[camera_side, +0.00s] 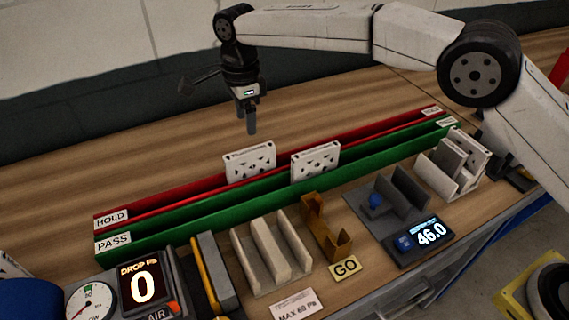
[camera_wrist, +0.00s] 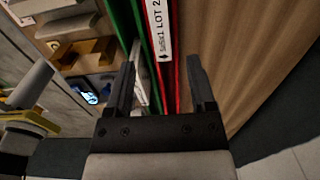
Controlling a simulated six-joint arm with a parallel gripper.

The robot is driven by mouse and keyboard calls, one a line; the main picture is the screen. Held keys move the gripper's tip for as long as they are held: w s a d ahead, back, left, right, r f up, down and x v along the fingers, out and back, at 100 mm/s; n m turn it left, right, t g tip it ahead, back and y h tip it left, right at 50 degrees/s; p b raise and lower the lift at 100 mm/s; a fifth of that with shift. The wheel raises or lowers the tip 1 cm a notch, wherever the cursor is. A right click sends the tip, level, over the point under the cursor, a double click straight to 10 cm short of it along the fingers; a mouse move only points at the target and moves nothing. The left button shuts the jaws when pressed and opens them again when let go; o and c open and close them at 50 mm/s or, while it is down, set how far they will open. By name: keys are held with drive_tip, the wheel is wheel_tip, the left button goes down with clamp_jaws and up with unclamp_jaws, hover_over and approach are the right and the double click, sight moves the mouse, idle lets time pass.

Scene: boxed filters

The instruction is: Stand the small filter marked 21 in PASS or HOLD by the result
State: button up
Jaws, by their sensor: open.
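My gripper (camera_side: 250,122) hangs open and empty above and a little behind the red HOLD channel (camera_side: 125,215). One white filter (camera_side: 250,163) stands in HOLD below my gripper. A second white filter (camera_side: 316,164) stands in the green PASS channel (camera_side: 130,244), to its right. In the wrist view, my gripper (camera_wrist: 162,85) has its jaws wide apart, and the HOLD filter's label (camera_wrist: 158,28) reads "LOT 2", cut off by the frame. The number 21 is not readable on any filter. A display (camera_side: 428,236) reads 46.0; the DROP Pa meter (camera_side: 143,285) reads 0.
A beige slotted holder (camera_side: 270,252), a brown cradle (camera_side: 325,228) with a GO sign (camera_side: 345,267), and a grey fixture (camera_side: 400,195) line the front. A "MAX 60 Pa" card (camera_side: 297,304) lies at the front edge. A white rack (camera_side: 453,165) stands right. Wood behind HOLD is clear.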

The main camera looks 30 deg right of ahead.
drive_tip(key=shift+d+n, duration=0.3)
drive_tip(key=shift+d, duration=0.3)
drive_tip(key=s+d+n, duration=0.2)
drive_tip(key=d, duration=0.3)
drive_tip(key=s+d+f+n+t, duration=0.1)
drive_tip(key=s+d+n, duration=0.1)
drive_tip(key=d, duration=0.4)
drive_tip(key=s+d+f+n, duration=0.1)
drive_tip(key=s+d+n, duration=0.1)
drive_tip(key=d+n, duration=0.2)
drive_tip(key=shift+s+d+f, duration=0.1)
drive_tip(key=shift+s+d, duration=0.1)
drive_tip(key=shift+d, duration=0.65)
drive_tip(key=s+d+f+n, duration=0.1)
drive_tip(key=s+d+n, duration=0.2)
drive_tip(key=s, duration=0.3)
drive_tip(key=s+d+f+n+t, duration=0.1)
drive_tip(key=s+d+f+n, duration=0.1)
drive_tip(key=s+d, duration=0.3)
drive_tip(key=s+d+f+n, duration=0.2)
drive_tip(key=s+d+n, duration=0.2)
drive_tip(key=s, duration=0.4)
drive_tip(key=shift+s+f+t, duration=0.2)
drive_tip(key=shift+f+t, duration=0.05)
drive_tip(key=shift+t, duration=0.05)
